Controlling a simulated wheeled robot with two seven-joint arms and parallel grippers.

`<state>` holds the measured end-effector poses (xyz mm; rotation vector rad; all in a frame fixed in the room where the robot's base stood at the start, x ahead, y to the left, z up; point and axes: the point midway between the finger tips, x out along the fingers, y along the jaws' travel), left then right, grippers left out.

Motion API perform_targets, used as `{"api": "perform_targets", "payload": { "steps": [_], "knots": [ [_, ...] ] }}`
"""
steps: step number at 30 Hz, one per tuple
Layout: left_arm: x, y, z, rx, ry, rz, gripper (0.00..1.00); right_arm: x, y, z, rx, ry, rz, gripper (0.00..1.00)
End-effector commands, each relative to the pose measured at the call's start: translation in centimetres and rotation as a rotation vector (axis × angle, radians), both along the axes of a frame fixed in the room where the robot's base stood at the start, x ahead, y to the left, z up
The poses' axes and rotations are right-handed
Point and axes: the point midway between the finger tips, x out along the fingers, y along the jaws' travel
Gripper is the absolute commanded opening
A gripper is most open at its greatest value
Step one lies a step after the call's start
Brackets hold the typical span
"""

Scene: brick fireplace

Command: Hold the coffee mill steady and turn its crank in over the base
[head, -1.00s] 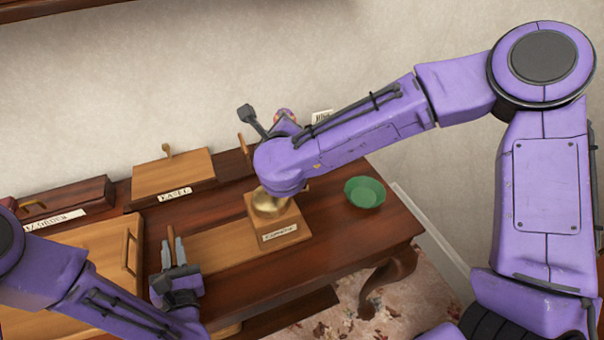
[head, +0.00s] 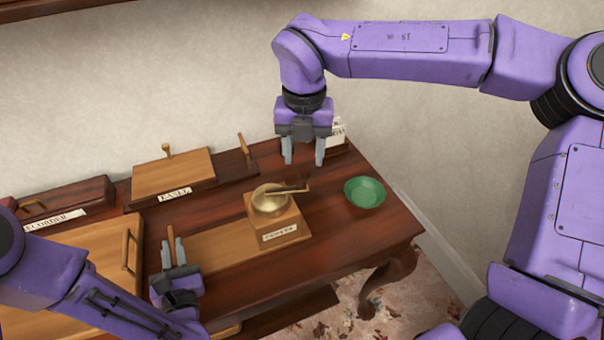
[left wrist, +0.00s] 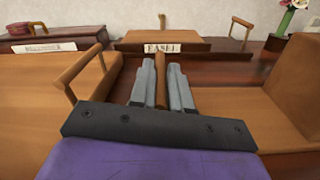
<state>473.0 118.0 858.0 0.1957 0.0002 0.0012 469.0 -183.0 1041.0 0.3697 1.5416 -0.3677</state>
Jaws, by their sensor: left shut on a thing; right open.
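The coffee mill (head: 276,220) is a wooden block with a brass dome and a label on its front, standing on a long wooden board (head: 208,250). Its brass crank (head: 291,188) points right from the dome, its end and dark knob (head: 305,179) reaching past the block's right side. My left gripper (head: 173,248) is shut on an upright wooden handle (left wrist: 161,76) at the board's left end; its fingers also show in the left wrist view (left wrist: 162,82). My right gripper (head: 304,160) is open and empty, behind and above the crank, apart from it.
A green bowl (head: 365,192) stands right of the mill near the table's right end. A labelled easel box (head: 173,176) and a recorder case (head: 65,202) lie along the back. A lidded wooden box (head: 98,252) lies left of my left gripper. A white card (head: 338,135) stands behind my right gripper.

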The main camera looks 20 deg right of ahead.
Motion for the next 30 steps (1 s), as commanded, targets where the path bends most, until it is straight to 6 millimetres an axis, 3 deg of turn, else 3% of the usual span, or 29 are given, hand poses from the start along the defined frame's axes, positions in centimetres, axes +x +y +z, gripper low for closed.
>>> {"api": "perform_targets", "payload": {
  "steps": [3,9,19,20,24,30],
  "knots": [
    [0.0,-0.1,0.0,0.002,0.001,-0.003,0.00,-0.1,0.0,-2.9,-0.001,0.004,0.001,0.51],
    [0.0,-0.1,0.0,0.002,0.000,-0.002,0.00,0.0,0.0,-6.0,-0.002,0.000,0.000,0.51],
    [0.0,0.0,0.0,0.002,0.000,-0.002,0.00,0.0,0.0,-6.6,-0.002,-0.001,-0.001,0.51],
    [0.0,0.0,0.0,0.002,0.000,-0.002,0.00,0.0,0.0,-6.6,-0.002,-0.001,0.000,0.44],
    [0.0,-0.1,0.0,0.002,0.000,-0.002,0.00,0.0,0.0,-6.6,-0.002,-0.002,0.000,0.00],
    [0.0,-0.1,0.0,0.002,0.001,-0.003,0.00,0.0,0.0,-6.6,-0.002,-0.002,-0.002,0.00]
  ]
}}
